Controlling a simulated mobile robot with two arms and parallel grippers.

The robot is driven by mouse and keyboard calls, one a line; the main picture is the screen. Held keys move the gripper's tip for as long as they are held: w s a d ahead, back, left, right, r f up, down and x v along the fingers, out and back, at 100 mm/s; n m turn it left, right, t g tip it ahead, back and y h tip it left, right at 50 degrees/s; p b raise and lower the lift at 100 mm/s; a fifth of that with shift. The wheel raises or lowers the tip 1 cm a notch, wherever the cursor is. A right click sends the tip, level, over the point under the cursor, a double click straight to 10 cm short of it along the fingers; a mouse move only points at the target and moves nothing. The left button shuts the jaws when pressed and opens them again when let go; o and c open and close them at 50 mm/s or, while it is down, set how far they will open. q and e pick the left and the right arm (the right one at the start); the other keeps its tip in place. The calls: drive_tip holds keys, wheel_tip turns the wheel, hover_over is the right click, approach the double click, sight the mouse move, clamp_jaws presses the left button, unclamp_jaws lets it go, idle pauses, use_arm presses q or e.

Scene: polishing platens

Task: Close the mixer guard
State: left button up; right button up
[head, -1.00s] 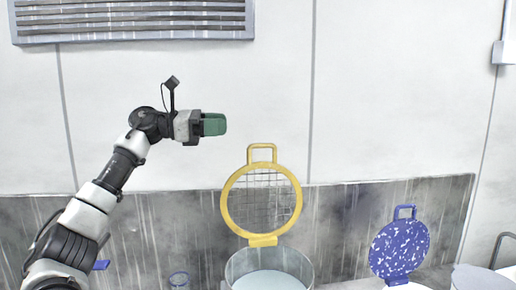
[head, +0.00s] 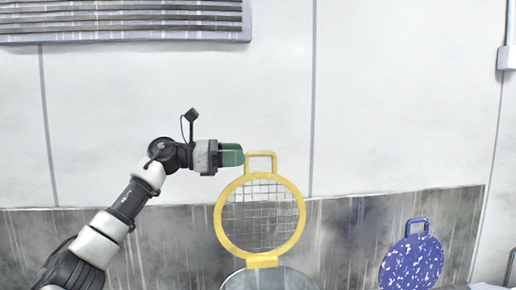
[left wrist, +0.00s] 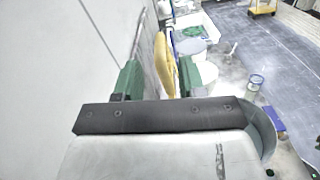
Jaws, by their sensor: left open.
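The mixer guard (head: 221,222) is a yellow ring with wire mesh and a loop handle on top. It stands upright, raised open, behind the rim of a grey metal bowl (head: 268,281). My left gripper (head: 238,155) is just left of the handle, at about its height, with green fingers. In the left wrist view the fingers (left wrist: 158,70) are apart, and the yellow guard (left wrist: 163,52) shows edge-on in the space between and beyond them. I cannot tell whether they touch it. My right gripper is not in view.
A blue speckled round lid (head: 411,262) with a handle stands raised at the right. A grey stained panel (head: 345,235) runs along the wall behind. A slatted vent (head: 120,25) is at the top left. The wrist view shows floor and containers beyond.

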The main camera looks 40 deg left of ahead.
sight(258, 154)
use_arm(q)
drive_tip(key=p+x, duration=0.2)
drive_tip(key=x, duration=0.2)
drive_tip(key=shift+w+d+r, duration=0.2)
drive_tip(key=shift+w, duration=0.1)
drive_tip(key=shift+w+d+f, duration=0.2)
drive_tip(key=shift+w+d, duration=0.15)
drive_tip(key=shift+w, duration=0.15)
clamp_jaws()
